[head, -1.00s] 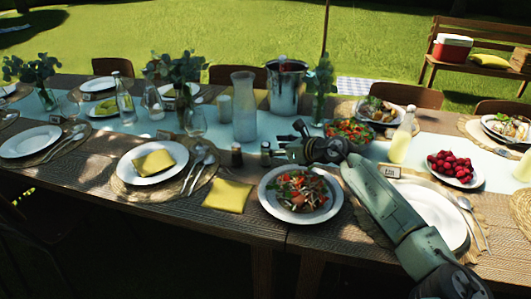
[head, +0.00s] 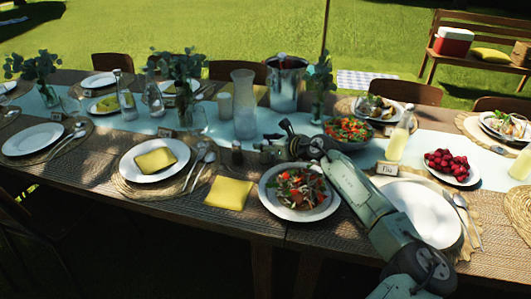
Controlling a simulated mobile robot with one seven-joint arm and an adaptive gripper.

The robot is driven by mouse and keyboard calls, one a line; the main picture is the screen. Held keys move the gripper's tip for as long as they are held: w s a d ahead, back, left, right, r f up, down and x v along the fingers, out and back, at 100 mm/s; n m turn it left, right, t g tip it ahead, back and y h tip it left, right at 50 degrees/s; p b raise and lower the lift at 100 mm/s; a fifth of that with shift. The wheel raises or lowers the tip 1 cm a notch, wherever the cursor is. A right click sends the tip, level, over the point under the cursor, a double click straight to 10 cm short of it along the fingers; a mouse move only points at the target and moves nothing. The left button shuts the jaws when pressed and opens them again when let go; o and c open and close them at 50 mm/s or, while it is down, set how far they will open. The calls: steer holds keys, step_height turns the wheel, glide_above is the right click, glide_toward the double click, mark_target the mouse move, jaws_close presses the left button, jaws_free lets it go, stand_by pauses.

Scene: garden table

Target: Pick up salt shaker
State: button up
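A small dark shaker (head: 237,153) stands upright on the table, left of my gripper. A second small shaker (head: 265,154), greyish, is at my gripper's tip and is partly hidden by it. I cannot tell from the markings which one holds salt. My gripper (head: 269,148) points left, low over the table behind the salad plate. Its fingers are at the second shaker, but whether they touch it or are closed on it is too small to tell.
A salad plate (head: 299,193) lies just in front of my gripper, and a yellow napkin (head: 228,193) is to its left. A blue-grey vase (head: 244,104) and a metal ice bucket (head: 286,85) stand behind. A salad bowl (head: 348,132) is close to my arm's right.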

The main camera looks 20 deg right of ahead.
jaws_close()
steer(key=shift+r, duration=0.1)
